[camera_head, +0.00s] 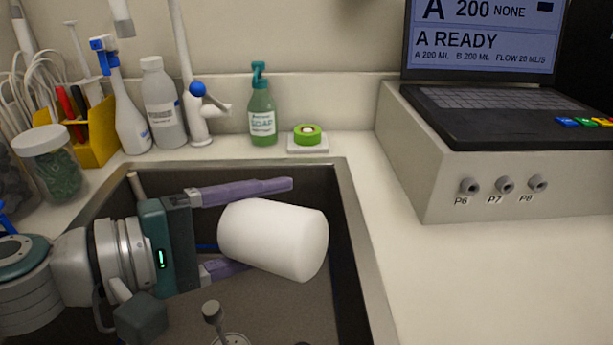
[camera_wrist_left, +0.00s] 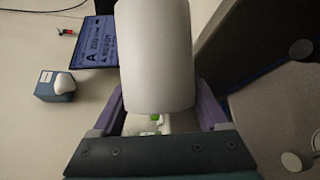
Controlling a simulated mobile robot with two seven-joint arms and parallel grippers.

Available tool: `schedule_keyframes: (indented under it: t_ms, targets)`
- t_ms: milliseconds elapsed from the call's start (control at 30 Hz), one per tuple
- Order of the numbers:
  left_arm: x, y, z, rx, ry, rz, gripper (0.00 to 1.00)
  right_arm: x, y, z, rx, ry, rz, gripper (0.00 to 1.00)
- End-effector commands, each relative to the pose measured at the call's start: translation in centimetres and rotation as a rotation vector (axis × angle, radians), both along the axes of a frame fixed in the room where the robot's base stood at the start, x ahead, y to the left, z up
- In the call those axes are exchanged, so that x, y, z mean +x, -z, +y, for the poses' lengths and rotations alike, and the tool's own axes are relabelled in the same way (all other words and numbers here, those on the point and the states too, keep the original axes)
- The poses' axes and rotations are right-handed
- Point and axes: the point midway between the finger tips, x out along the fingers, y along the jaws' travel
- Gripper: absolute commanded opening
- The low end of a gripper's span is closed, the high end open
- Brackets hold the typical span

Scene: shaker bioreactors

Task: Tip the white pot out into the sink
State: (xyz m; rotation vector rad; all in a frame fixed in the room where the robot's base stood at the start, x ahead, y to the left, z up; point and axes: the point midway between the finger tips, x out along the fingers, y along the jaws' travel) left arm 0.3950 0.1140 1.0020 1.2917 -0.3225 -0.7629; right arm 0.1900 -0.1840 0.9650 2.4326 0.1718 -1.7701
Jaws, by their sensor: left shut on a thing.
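The white pot (camera_head: 273,238) is held over the sink (camera_head: 352,250), tipped onto its side with its long axis nearly level. My left gripper (camera_head: 268,226) has a purple finger on either side of the pot and is shut on it. In the left wrist view, the pot (camera_wrist_left: 155,55) sits between the fingers of the gripper (camera_wrist_left: 160,105) and covers much of the middle. I cannot see the pot's mouth or anything pouring from it. My right gripper is not in view.
The tap (camera_head: 193,110), a soap bottle (camera_head: 262,115) and a green round item on a white block (camera_head: 307,136) stand behind the sink. Bottles and a yellow rack (camera_head: 95,140) crowd the back left. A grey console (camera_head: 440,170) stands right; the counter before it is clear.

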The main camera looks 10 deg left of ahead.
Motion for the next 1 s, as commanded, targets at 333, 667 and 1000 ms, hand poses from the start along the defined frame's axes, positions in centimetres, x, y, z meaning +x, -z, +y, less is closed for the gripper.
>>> schedule_keyframes:
  t_ms: [333,667,1000]
  targets:
    - [-0.1,-1.6,-0.3,0.101,0.001,-0.026,0.24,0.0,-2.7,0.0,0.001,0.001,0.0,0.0]
    - [-0.1,-1.9,-0.4,0.161,0.0,-0.042,0.24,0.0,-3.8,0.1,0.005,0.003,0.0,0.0]
    - [-0.2,-2.2,-0.7,0.282,0.0,-0.073,0.24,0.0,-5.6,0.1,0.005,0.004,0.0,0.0]
